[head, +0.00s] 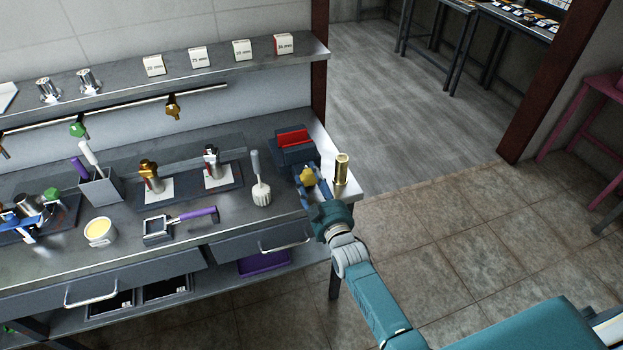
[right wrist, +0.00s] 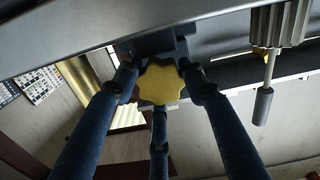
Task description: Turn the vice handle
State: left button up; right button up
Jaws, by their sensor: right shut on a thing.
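The vice (head: 294,146) is a dark blue-grey block with red jaws, at the right end of the workbench. Its handle (head: 307,177) is a yellow lobed knob on the front side. My right gripper (head: 310,182) is at the knob. In the right wrist view the yellow handle (right wrist: 159,82) sits between the blue fingers of my right gripper (right wrist: 160,90), which are closed around it. The vice body (right wrist: 155,45) shows just behind the knob, partly hidden. My left gripper is not in view.
A brass cylinder (head: 341,168) stands at the bench's right corner, close beside my right gripper. A white-headed brush (head: 260,180) stands left of the vice. A purple-handled tool (head: 180,223) lies further left. Open floor (head: 440,230) lies right of the bench.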

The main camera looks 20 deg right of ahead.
jog(key=n, duration=0.3)
jog(key=shift+w+r+n+b, duration=0.1)
jog(key=shift+r+n+b, duration=0.05)
jog(key=shift+n+b, duration=0.25)
jog(key=n+b, duration=0.1)
jog(key=n, duration=0.2)
jog(key=shift+n, duration=0.3)
jog(key=n+b, duration=0.1)
jog(key=n, duration=0.3)
jog(key=shift+a+b, duration=0.1)
jog(key=shift+b, duration=0.3)
jog(key=shift+n+b, duration=0.7)
jog(key=shift+n, duration=1.1)
jog(key=o, duration=0.9)
jog(key=shift+a, duration=0.1)
